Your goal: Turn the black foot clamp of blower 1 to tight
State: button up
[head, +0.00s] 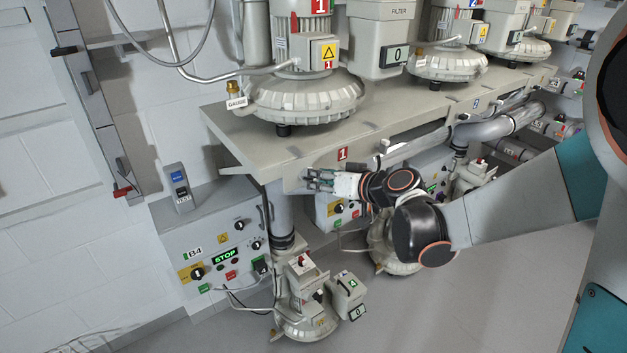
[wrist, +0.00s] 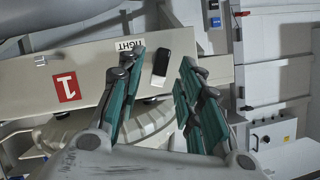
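The black foot clamp (wrist: 174,42) shows in the wrist view as a short dark lever on the front face of the beige shelf, just right of the TIGHT label (wrist: 128,44). Its long axis runs nearly up and down in that picture, slightly tilted. My gripper (wrist: 160,64) is open, with a green-padded finger on either side of the view of the clamp. I cannot tell whether either finger touches it. In the head view my gripper (head: 317,181) is at the shelf's front face, below blower 1 (head: 305,95); the clamp cannot be made out there.
A red 1 sign (wrist: 66,87) is on the shelf (head: 255,148), and also shows in the head view (head: 342,154). Below are a B4 control box (head: 215,240) and a smaller blower (head: 305,300). A white wall (head: 60,220) is at left; more blowers stand at right.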

jog(key=shift+x, duration=1.3)
jog(key=shift+c, duration=0.5)
grip_shut()
